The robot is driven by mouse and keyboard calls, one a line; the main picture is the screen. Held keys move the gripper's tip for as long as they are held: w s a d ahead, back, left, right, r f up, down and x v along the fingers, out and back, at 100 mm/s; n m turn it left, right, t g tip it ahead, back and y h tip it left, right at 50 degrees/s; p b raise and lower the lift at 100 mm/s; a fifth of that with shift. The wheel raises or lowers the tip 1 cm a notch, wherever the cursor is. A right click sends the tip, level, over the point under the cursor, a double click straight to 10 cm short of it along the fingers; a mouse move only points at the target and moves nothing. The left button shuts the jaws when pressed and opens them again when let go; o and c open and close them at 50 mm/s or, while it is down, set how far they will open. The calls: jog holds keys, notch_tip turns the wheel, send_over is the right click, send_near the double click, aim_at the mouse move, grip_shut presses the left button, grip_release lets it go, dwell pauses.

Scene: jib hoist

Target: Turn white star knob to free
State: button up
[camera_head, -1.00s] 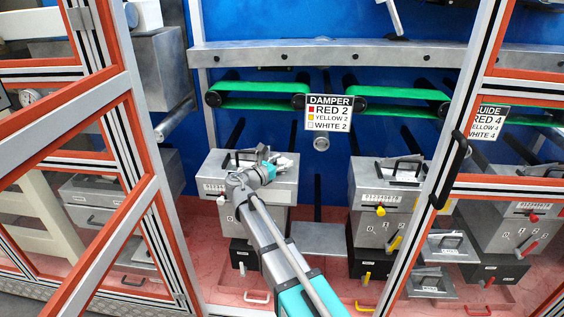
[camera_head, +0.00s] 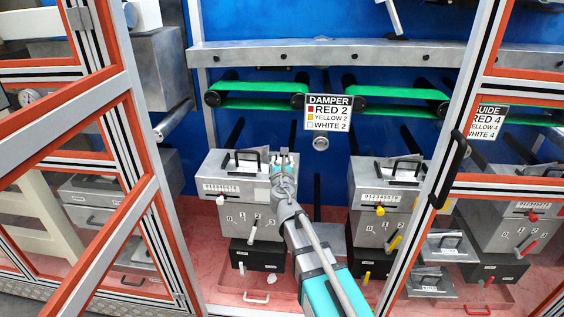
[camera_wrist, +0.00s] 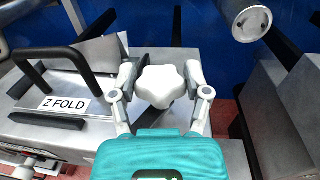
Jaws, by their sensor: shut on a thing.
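The white star knob (camera_wrist: 162,86) sits between the two fingers of my gripper (camera_wrist: 163,82) in the wrist view, and the fingers are shut on it from both sides. In the head view my gripper (camera_head: 284,158) is at the right end of the grey box (camera_head: 225,172). The knob cannot be made out clearly there. The box top has a black handle (camera_wrist: 60,70) and a "Z FOLD" label (camera_wrist: 64,107), left of my gripper.
A "DAMPER" sign (camera_head: 329,113) hangs behind my gripper. A similar grey box with yellow levers (camera_head: 380,210) stands to the right. A round metal roller end (camera_wrist: 250,24) is at the wrist view's upper right. Orange-edged frames (camera_head: 130,130) flank the opening.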

jog(key=n+g+y, duration=0.1)
jog(key=n+y, duration=0.2)
jog(key=y, duration=0.1)
jog(key=n+g+y, duration=0.2)
jog(key=y, duration=0.2)
jog(key=shift+w+d+n+y, duration=0.1)
jog(key=shift+w+n+y, duration=0.05)
jog(key=shift+n+y, duration=0.45)
jog(key=o, duration=1.2)
jog(key=shift+c, duration=0.2)
jog(key=v, duration=1.2)
jog(key=shift+r, duration=0.15)
